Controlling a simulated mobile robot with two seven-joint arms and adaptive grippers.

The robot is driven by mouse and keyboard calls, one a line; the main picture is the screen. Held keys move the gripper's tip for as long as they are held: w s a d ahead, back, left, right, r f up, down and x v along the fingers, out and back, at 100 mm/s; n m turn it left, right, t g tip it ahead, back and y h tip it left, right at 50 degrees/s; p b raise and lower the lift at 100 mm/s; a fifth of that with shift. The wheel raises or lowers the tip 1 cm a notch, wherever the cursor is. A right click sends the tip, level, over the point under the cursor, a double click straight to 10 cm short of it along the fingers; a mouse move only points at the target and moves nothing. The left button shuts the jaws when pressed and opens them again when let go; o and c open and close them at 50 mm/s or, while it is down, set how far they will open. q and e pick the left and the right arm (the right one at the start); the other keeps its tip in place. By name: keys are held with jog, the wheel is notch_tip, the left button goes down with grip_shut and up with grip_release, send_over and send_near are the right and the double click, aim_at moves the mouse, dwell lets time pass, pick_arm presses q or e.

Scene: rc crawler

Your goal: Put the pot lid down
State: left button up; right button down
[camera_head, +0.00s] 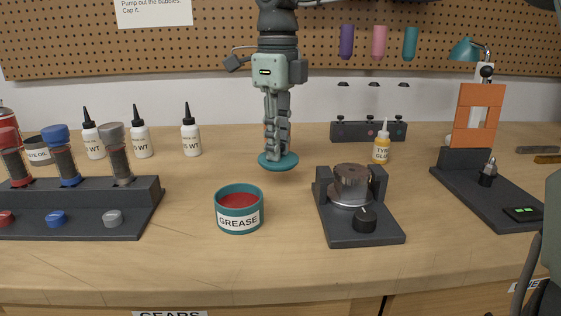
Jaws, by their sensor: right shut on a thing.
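The pot lid (278,161) is a flat teal disc behind and to the right of the grease pot. My right gripper (278,148) comes down from above and is shut on the lid's top. The lid looks level. I cannot tell whether it touches the table or hangs just above it. The grease pot (239,219) is teal with a white GREASE label and stands open, with red grease inside. My left gripper is not in view.
A dark fixture (360,225) with a metal cylinder stands to the right. A rack (85,222) with several shock bodies stands at the left. White bottles (190,138) and a glue bottle (381,146) stand farther back. The table around the lid is clear.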

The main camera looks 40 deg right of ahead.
aim_at(280, 164)
jog(key=shift+d+f, duration=0.15)
jog(key=shift+d, duration=0.05)
jog(key=shift+f, duration=0.3)
notch_tip(280, 164, down, 2)
jog(key=shift+s+f, duration=0.1)
jog(key=shift+f, duration=0.7)
jog(key=c, duration=1.6)
grip_release()
jog(key=shift+o, duration=1)
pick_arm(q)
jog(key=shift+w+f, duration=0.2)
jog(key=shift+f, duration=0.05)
